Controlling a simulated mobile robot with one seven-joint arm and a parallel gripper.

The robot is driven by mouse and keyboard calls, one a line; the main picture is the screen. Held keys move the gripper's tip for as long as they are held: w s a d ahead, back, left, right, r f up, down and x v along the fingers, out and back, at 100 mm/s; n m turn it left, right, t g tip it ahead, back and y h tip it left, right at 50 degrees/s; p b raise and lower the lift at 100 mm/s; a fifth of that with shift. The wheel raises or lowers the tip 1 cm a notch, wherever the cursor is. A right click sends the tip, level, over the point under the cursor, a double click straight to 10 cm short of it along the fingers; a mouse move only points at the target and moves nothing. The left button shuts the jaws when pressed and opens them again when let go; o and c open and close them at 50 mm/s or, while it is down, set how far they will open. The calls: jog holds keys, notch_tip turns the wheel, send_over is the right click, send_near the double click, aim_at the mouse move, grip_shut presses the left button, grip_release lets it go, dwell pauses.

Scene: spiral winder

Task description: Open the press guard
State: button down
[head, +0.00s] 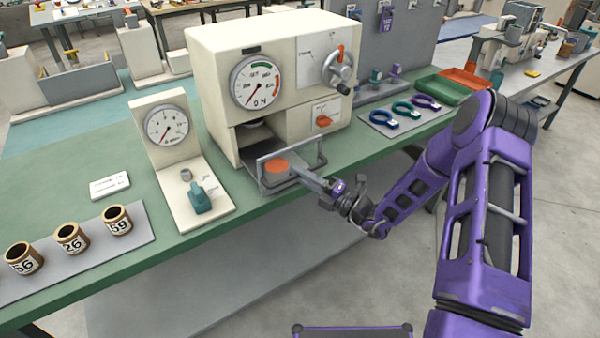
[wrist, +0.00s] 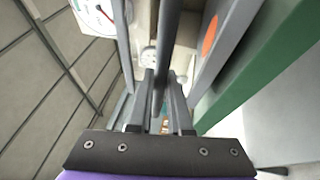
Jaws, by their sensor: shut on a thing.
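The press (head: 270,90) is a cream box with a round dial and a dark opening low in its front. My gripper (head: 306,175) reaches in from the right at the guard's front. In the wrist view, my gripper (wrist: 163,88) has its two grey fingers closed on either side of a dark grey guard bar (wrist: 166,50). The exact contact is partly hidden by the fingers.
A gauge stand (head: 167,130) with a teal knob is close left of the press. Labelled cups (head: 70,238) sit on a plate at the left. Coloured rings (head: 405,110) and green and orange trays (head: 465,80) lie to the right. Open floor is in front.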

jog(key=shift+s+d, duration=0.1)
dwell(0.3)
jog(key=c, duration=1.1)
grip_release()
jog(key=shift+d, duration=0.1)
jog(key=v, duration=1.7)
jog(key=shift+s+b, duration=0.15)
jog(key=shift+b, duration=0.15)
jog(key=shift+f, duration=0.1)
